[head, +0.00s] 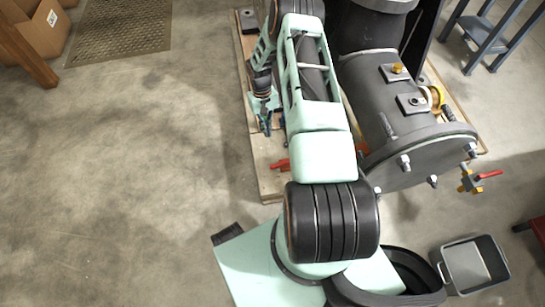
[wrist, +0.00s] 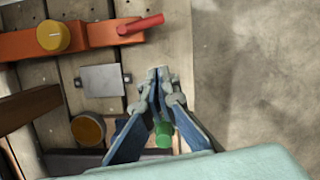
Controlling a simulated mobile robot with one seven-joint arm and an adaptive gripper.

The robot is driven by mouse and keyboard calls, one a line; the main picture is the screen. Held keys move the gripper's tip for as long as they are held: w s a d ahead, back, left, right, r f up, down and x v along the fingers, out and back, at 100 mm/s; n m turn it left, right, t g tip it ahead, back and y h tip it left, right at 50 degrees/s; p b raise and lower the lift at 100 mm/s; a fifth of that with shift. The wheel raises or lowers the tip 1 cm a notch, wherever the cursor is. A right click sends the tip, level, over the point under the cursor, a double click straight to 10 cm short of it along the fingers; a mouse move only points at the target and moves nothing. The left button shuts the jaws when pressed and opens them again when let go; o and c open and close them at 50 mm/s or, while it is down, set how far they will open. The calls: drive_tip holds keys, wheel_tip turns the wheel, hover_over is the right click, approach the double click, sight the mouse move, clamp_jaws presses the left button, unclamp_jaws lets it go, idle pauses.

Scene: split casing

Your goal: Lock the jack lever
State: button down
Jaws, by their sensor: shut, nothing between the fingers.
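A red lever (wrist: 140,25) sticks out from the right end of an orange bar (wrist: 90,38) on the wooden slats in the wrist view. A red piece, likely the same lever, shows in the head view (head: 280,165) beside my arm. My gripper (wrist: 160,72) is shut and empty, its blue-grey fingertips together below the lever and apart from it in the picture. A green cylinder (wrist: 163,135) shows between the finger linkages; I cannot tell what it belongs to. In the head view my gripper (head: 267,124) hangs over the pallet's left side.
A yellow knob (wrist: 53,36) sits on the orange bar. A metal plate (wrist: 101,81) and a round brown cap (wrist: 88,128) lie left of the fingers. The large grey casing (head: 390,95) stands right of my arm. Concrete floor (head: 150,160) at left is clear.

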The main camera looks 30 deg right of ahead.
sight(280, 164)
drive_tip(key=b+x, duration=0.3)
drive_tip(key=x, duration=0.8)
drive_tip(key=shift+b, duration=0.35)
drive_tip(key=s, duration=0.2)
drive_tip(key=shift+s+a+r, duration=0.15)
drive_tip(key=shift+s+r, duration=0.1)
drive_tip(key=shift+s, duration=0.6)
drive_tip(key=shift+s+n, duration=0.15)
drive_tip(key=shift+n, duration=0.15)
